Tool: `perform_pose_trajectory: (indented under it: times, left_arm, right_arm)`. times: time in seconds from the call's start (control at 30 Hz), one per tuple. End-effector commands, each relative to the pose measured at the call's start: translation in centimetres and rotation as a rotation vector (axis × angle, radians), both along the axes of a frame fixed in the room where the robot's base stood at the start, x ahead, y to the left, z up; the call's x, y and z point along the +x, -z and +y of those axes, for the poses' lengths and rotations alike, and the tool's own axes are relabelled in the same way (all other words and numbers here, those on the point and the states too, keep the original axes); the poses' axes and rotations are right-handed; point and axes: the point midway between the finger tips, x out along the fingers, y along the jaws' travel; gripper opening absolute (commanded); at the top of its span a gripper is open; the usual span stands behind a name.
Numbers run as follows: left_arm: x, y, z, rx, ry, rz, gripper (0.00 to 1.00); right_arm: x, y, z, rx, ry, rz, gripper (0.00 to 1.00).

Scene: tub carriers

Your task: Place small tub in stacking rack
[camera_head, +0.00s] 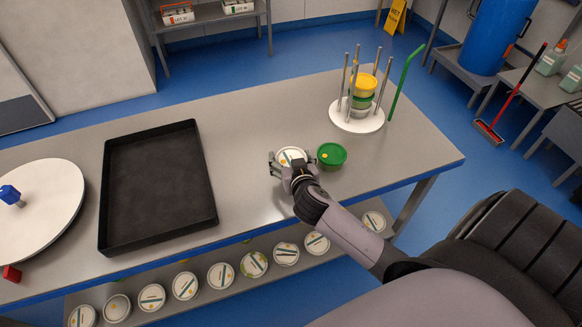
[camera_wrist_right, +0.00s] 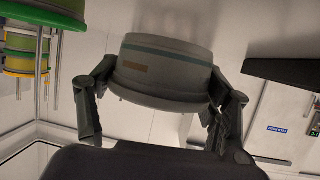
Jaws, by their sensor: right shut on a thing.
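My right gripper (camera_head: 290,162) is shut on a small tub with a white lid (camera_head: 291,154) near the middle of the bench. In the right wrist view the tub (camera_wrist_right: 165,62) sits between the two fingers (camera_wrist_right: 170,84), grey-walled with a teal stripe. I cannot tell whether its base touches the bench. The stacking rack (camera_head: 340,119) stands farther back and right, a round white base with several upright posts. Yellow and green tubs (camera_head: 364,85) are stacked between the posts. My left gripper is not in view.
A tall green bent rod (camera_head: 406,80) rises at the rack's right. A black tray (camera_head: 158,190) and white turntable (camera_head: 45,220) lie left. Several tubs line the lower shelf (camera_head: 205,300).

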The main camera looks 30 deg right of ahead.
Motion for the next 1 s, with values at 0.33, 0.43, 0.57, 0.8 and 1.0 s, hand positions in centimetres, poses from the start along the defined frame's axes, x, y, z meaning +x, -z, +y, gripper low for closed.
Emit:
perform_pose_trajectory:
  times: [0.33,0.43,0.57,0.8,1.0]
  left_arm:
    - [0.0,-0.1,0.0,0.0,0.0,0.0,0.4]
    - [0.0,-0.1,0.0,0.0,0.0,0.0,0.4]
    - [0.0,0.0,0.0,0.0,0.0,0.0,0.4]
    - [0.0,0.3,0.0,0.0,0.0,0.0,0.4]
    - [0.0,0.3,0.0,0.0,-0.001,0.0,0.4]
  right_arm:
    - [0.0,3.8,0.0,-0.001,-0.002,0.001,0.38]
    - [0.0,3.8,0.0,-0.001,-0.002,0.001,0.38]
    - [0.0,3.9,0.0,-0.001,0.0,0.001,0.38]
    - [-0.1,4.3,0.0,-0.001,-0.001,0.003,0.79]
    - [-0.1,4.2,0.0,-0.001,-0.001,0.003,0.92]
